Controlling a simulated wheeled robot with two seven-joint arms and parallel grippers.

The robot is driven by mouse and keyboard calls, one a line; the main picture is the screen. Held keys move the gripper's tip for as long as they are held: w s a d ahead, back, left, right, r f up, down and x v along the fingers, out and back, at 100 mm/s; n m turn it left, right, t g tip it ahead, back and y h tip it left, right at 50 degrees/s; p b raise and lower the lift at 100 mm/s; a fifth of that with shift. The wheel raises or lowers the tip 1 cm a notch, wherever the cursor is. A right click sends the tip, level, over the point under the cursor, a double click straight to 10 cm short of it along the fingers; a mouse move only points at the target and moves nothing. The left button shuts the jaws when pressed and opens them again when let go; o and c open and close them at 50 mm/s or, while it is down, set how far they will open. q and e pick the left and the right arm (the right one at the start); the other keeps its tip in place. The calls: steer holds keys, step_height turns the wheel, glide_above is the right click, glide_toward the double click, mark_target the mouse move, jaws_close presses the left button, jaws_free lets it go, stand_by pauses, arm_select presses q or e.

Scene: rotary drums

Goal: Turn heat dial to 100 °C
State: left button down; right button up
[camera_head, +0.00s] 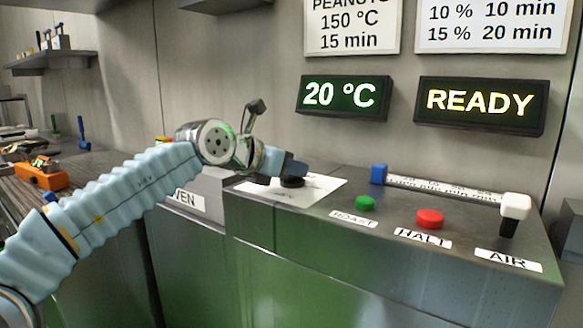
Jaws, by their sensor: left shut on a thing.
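The heat dial (292,182) is a small black knob on a white plate (323,188) at the left of the metal control panel. My left arm comes in from the left, and my left gripper (289,172) is at the dial, shut on it. The gripper covers part of the dial and plate, so the scale and pointer cannot be read. A display (343,97) on the wall above reads 20 °C in white on green. My right gripper is not in view.
On the panel are a green ROAST button (365,203), a red HALT button (430,218), a white-knobbed AIR lever (515,207) and a blue slider (378,174) on a time scale. A second display (480,104) reads READY. An orange tool (40,176) lies on the left bench.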

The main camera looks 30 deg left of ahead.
arm_select(q)
steer(key=m+g+h, duration=0.2)
steer(key=m+h, duration=0.3)
steer(key=shift+w+a, duration=0.1)
steer(key=shift+m+g+h, duration=1.8)
steer(key=shift+m+g, duration=0.2)
steer(key=shift+m, duration=0.1)
steer(key=shift+a, duration=0.1)
steer(key=c, duration=1)
jaws_free()
steer(key=shift+c, duration=0.2)
